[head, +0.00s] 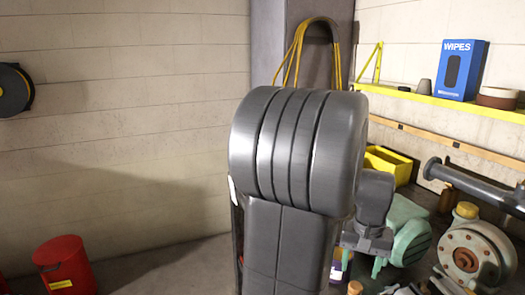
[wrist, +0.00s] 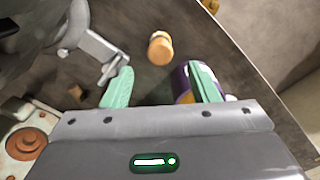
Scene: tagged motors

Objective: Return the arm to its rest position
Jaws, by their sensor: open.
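My gripper (wrist: 162,86) is open in the wrist view, with its two pale green fingers apart and nothing between their tips. In the head view my large grey arm link fills the middle and hides part of the bench. My wrist shows just right of it, above the bench, and the fingers are partly hidden there. A green motor (head: 408,234) lies right of my wrist. A cream motor or pump with a rust-coloured hub (head: 478,258) stands further right; it also shows at the lower left in the wrist view (wrist: 26,143).
An orange-capped bottle (wrist: 160,48) and a purple can (wrist: 182,84) stand on the bench near my fingers. A yellow bin (head: 386,165) and a grey flanged pipe (head: 470,183) are behind. A yellow shelf (head: 430,97) holds a blue wipes box (head: 461,70).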

